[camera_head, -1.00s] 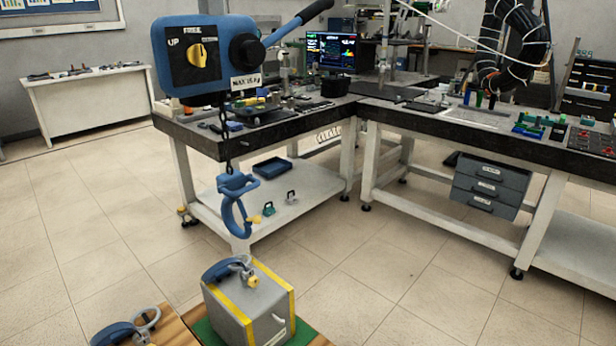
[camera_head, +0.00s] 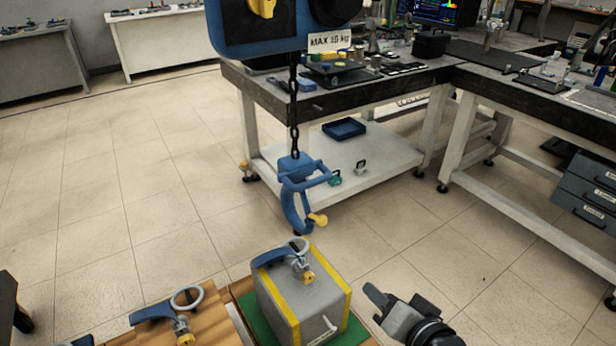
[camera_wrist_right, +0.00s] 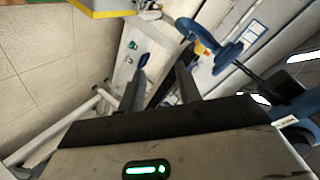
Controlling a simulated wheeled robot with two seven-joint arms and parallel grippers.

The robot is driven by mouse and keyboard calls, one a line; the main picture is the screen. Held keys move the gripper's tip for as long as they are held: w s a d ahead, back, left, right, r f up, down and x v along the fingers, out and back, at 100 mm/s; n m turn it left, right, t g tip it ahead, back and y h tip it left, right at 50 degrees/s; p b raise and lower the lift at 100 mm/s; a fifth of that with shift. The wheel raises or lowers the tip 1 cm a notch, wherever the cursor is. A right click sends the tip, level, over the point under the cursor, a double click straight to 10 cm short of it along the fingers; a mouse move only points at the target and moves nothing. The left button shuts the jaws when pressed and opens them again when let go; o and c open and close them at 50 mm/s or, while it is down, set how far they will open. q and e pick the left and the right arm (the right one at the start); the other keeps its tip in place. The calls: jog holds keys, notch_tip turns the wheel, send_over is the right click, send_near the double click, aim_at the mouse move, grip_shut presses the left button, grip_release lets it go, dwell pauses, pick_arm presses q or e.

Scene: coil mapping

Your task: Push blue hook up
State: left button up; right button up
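The blue hook (camera_head: 297,192) hangs upright on a dark chain (camera_head: 294,115) below the blue hoist (camera_head: 262,36). It has a yellow latch tip, and its lower end is just above and behind the grey block in the head view. My right gripper (camera_head: 380,300) is to the right of the block, below and right of the hook, and apart from both. In the right wrist view, its fingers (camera_wrist_right: 161,78) are spread with nothing held between them. The blue hook (camera_wrist_right: 228,52) shows there to the upper right. My left gripper is not in view.
A grey block (camera_head: 282,298) with yellow edges and a blue-and-metal handle stands on a green base. Wooden boards with another blue-handled piece (camera_head: 155,310) lie left of it. A workbench (camera_head: 350,95) with a lower shelf stands behind. Open floor lies at left.

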aim_at(316, 183)
jog(key=w+a+r+m+t+y, duration=0.1)
jog(key=w+a+r+m+y, duration=0.3)
jog(key=w+r+m, duration=0.55)
jog(key=w+a+n, duration=0.1)
jog(key=w+a, duration=0.1)
jog(key=w, duration=0.2)
jog(key=w+a+n+b, duration=0.1)
jog(key=w+a, duration=0.2)
jog(key=w, duration=0.1)
jog(key=w+a+n, duration=0.1)
jog(key=w+a, duration=0.2)
jog(key=shift+w+f, duration=0.25)
jog(key=shift+w, duration=0.15)
grip_shut()
